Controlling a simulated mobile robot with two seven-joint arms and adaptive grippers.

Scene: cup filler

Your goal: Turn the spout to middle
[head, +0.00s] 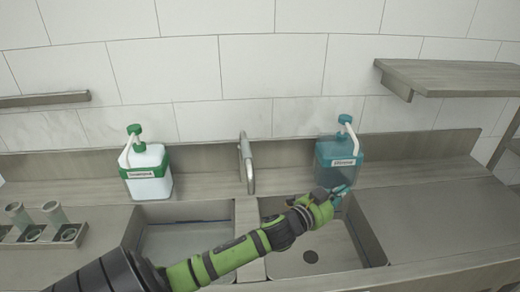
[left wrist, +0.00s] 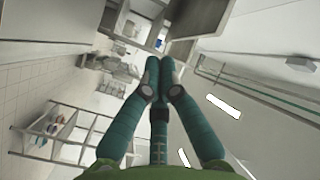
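The metal spout (head: 247,165) rises at the back of the sink in the head view. Its arm points forward over the divider (head: 248,215) between the two basins. My left gripper (head: 340,193) is to the right of the spout and apart from it, over the back of the right basin, near the blue bottle. In the left wrist view its teal fingers (left wrist: 159,66) meet at the tips with nothing visible between them. My right gripper is not in view.
The left basin (head: 185,240) and right basin (head: 315,262) flank the divider. A white bottle with green cap (head: 146,186) and a blue bottle (head: 335,150) stand on the back ledge. A cup holder (head: 20,240) is at left. A shelf (head: 455,76) juts out upper right.

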